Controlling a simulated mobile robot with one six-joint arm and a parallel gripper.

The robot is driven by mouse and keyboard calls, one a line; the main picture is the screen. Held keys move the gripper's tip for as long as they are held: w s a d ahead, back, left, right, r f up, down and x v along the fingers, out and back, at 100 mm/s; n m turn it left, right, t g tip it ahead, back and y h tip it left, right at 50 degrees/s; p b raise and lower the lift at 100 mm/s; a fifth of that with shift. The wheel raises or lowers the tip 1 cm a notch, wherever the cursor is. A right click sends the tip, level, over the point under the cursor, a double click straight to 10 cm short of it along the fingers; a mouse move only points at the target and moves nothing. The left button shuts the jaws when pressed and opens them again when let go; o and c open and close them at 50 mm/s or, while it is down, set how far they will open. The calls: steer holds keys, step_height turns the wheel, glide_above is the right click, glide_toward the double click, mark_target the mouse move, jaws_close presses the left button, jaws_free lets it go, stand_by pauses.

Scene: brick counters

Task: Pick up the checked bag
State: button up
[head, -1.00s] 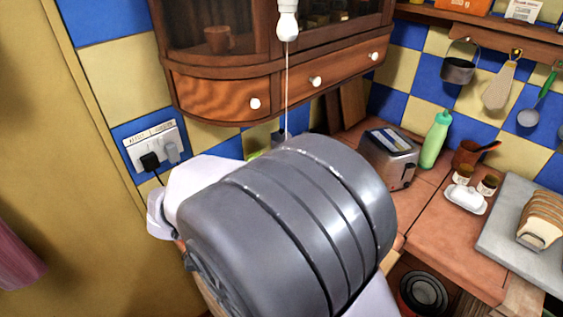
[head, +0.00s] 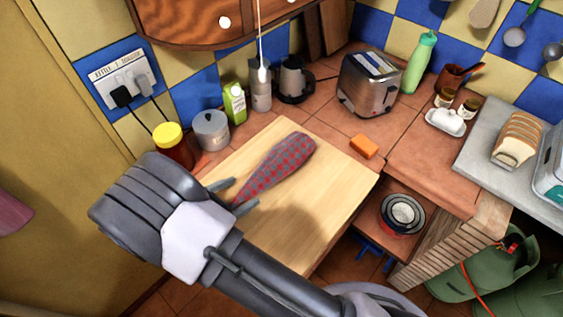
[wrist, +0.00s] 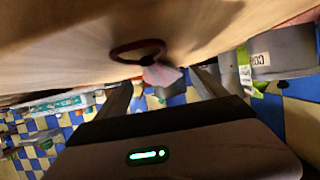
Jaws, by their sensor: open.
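The red-and-blue checked bag (head: 277,165) lies on the pale wooden board (head: 325,200) in the head view. It is long, wide at the far end and narrow at the near end. My gripper (head: 234,194) is open at the bag's narrow end, its fingers apart. Whether they touch the bag or straddle it is unclear. In the wrist view the open fingers of my gripper (wrist: 162,80) point towards a small pinkish piece and a dark red ring against the wooden surface; I cannot tell whether these belong to the bag.
An orange block (head: 364,147) sits past the board's right edge. A red jar with a yellow lid (head: 172,145), a grey canister (head: 211,130) and a green carton (head: 235,103) stand behind the board. A toaster (head: 368,85) is farther back. The board's right part is clear.

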mark_target(246, 190)
steer(key=x, duration=0.4)
steer(key=shift+d+f+b, duration=0.2)
steer(key=shift+b, duration=0.2)
steer(key=shift+r, duration=0.1)
steer(key=shift+c, duration=0.4)
steer(key=c, duration=1.4)
steer(key=shift+r, duration=0.1)
